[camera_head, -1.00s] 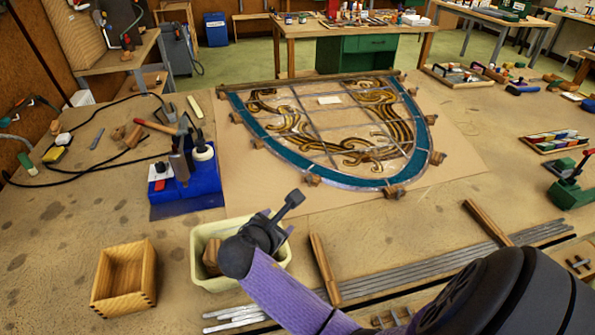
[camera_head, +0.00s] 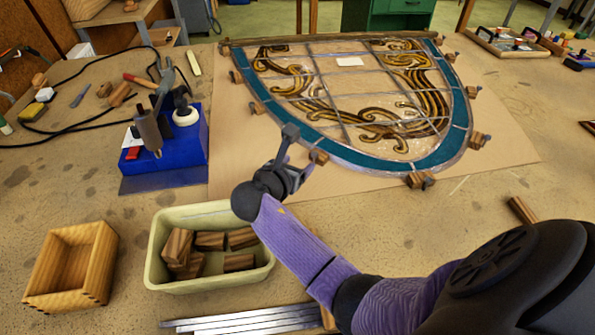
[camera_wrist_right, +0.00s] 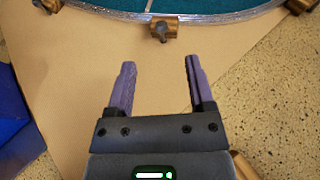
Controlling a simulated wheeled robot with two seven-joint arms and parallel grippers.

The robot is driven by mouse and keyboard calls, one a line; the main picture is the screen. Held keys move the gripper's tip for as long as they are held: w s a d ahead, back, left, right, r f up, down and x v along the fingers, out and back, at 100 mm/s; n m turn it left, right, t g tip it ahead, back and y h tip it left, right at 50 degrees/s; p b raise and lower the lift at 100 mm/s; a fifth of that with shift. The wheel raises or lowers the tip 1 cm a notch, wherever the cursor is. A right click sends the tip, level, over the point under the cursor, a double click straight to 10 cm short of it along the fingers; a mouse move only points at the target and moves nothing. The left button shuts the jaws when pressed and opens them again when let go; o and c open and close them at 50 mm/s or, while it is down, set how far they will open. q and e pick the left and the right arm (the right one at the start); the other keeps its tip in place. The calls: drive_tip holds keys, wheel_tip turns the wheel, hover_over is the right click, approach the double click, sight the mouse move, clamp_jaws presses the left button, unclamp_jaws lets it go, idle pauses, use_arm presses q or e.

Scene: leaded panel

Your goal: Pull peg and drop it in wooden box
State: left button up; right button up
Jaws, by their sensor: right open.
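A leaded glass panel with a teal border (camera_head: 272,115) lies on brown paper, with small wooden pegs around its rim. One peg (camera_head: 318,157) is at its near left edge, just right of my right gripper (camera_head: 297,155). In the right wrist view a peg (camera_wrist_right: 164,27) stands at the panel's edge beyond my right gripper (camera_wrist_right: 160,68). That gripper is open and empty, its two fingers apart over the paper. An empty wooden box (camera_head: 97,262) stands at the lower left. My left gripper is not in view.
A cream bin (camera_head: 160,275) with several wooden blocks stands between the wooden box and my right arm. A blue stand (camera_head: 185,158) with tools is left of the panel. Metal strips (camera_head: 245,322) lie at the front.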

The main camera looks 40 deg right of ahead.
sight(313, 154)
drive_tip(key=shift+w+d+f+b, duration=0.15)
drive_tip(key=shift+d+f+b, duration=0.15)
drive_tip(key=shift+f, duration=0.45)
drive_tip(key=b+x, duration=0.4)
drive_tip(key=x, duration=0.4)
drive_tip(key=shift+d+f, duration=0.1)
drive_tip(key=shift+w+d, duration=0.25)
drive_tip(key=shift+d, duration=0.15)
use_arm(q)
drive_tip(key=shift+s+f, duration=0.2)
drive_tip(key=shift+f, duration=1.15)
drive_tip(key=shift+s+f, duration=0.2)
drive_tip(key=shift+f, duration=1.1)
use_arm(e)
clamp_jaws()
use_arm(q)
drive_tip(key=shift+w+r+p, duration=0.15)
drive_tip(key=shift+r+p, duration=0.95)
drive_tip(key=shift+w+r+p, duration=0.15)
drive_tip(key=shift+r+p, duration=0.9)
use_arm(e)
drive_tip(key=shift+r, duration=1.8)
wheel_tip(313, 154, up, 5)
drive_tip(key=p, duration=0.5)
drive_tip(key=shift+r+p, duration=0.1)
drive_tip(key=shift+p, duration=0.25)
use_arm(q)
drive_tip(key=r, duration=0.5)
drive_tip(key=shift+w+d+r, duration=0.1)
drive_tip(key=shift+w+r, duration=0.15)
